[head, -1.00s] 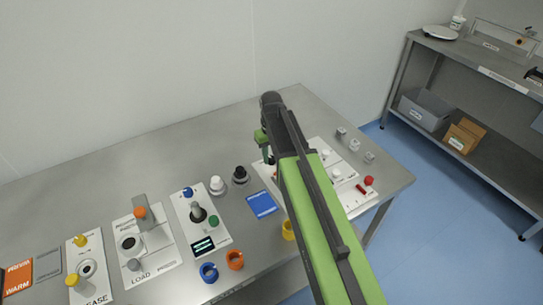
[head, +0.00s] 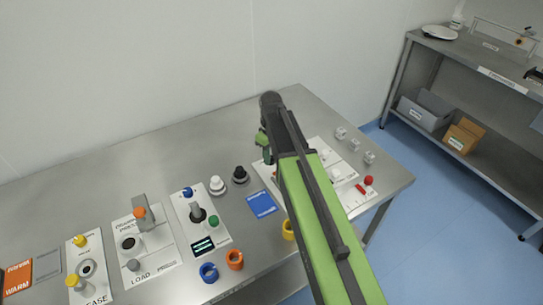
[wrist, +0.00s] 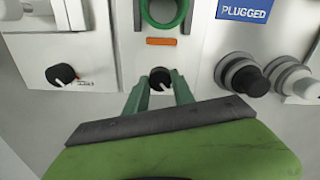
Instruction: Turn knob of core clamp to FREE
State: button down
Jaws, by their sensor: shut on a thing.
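In the wrist view a small black knob (wrist: 160,76) with a white mark sits on a light panel (wrist: 193,53). My gripper (wrist: 162,84) has its two green fingers on either side of this knob and is shut on it. An orange strip (wrist: 161,41) and a green ring (wrist: 166,12) lie beyond the knob. I cannot read a FREE mark or a core clamp label. In the head view my gripper (head: 264,152) is low over the right-hand panel, and my arm hides much of that panel and the knob.
Another black knob (wrist: 62,75) is on the panel to the left in the wrist view. A black-topped cylinder (wrist: 247,77) and a blue PLUGGED plate (wrist: 244,10) are to the right. In the head view, several small grey pieces (head: 354,145) stand near the table's right end.

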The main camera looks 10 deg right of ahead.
jog(key=c, duration=1.1)
grip_release()
jog(key=shift+o, duration=0.2)
notch_tip(320, 180, up, 17)
jog(key=p, duration=1.7)
jog(key=shift+r, duration=0.2)
